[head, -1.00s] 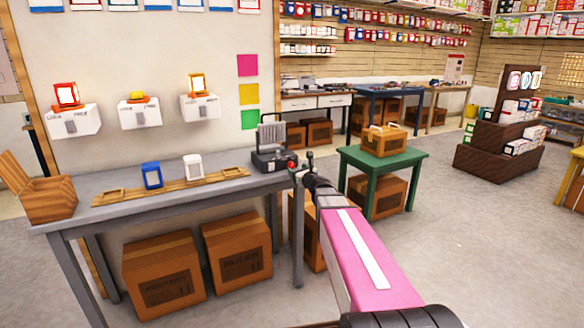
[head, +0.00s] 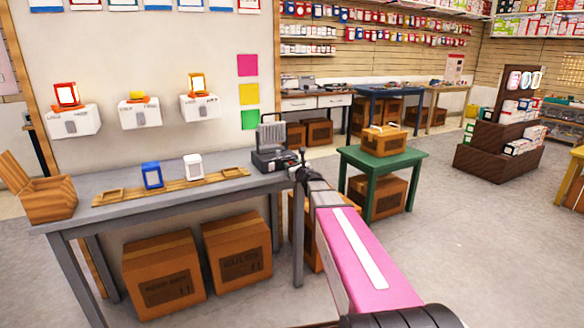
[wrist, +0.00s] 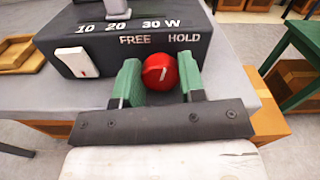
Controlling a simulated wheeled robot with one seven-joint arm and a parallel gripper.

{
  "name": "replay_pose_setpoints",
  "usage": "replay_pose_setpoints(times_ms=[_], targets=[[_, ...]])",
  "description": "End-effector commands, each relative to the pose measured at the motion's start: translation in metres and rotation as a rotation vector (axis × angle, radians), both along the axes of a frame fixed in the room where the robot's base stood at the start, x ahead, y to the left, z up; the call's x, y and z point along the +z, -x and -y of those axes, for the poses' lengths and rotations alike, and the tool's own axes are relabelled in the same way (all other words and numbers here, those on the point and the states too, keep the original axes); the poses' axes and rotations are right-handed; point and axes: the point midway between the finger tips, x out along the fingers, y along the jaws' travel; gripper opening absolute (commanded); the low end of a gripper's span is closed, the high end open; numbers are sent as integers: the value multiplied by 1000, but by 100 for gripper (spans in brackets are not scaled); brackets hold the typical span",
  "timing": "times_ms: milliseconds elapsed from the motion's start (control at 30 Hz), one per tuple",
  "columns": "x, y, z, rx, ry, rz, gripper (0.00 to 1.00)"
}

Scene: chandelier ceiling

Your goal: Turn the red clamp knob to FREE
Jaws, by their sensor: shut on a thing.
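The red clamp knob (wrist: 160,71) is on the front of a dark box (wrist: 120,50) with a white switch (wrist: 73,62). FREE is printed above left of the knob and HOLD above right. The knob's short white mark points roughly upward, leaning slightly right. My gripper (wrist: 160,80) is shut on the knob, one green finger on each side. In the head view the dark box (head: 277,161) stands at the right end of the grey bench (head: 230,193). My gripper (head: 297,173) is at its front right corner, and the knob is hidden there.
A blue-framed block (head: 152,176) and a white one (head: 193,167) stand on a wooden strip along the bench. A green table (head: 382,157) with a carton stands to the right. Cartons (head: 237,252) sit under the bench. Floor at right is open.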

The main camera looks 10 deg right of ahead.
Motion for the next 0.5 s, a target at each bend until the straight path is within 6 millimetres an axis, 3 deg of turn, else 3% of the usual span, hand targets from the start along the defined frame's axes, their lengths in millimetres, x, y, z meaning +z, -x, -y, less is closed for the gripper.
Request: replay_pose_setpoints(times_ms=[500], targets=[[0,0,-1,1,119,39,14]])
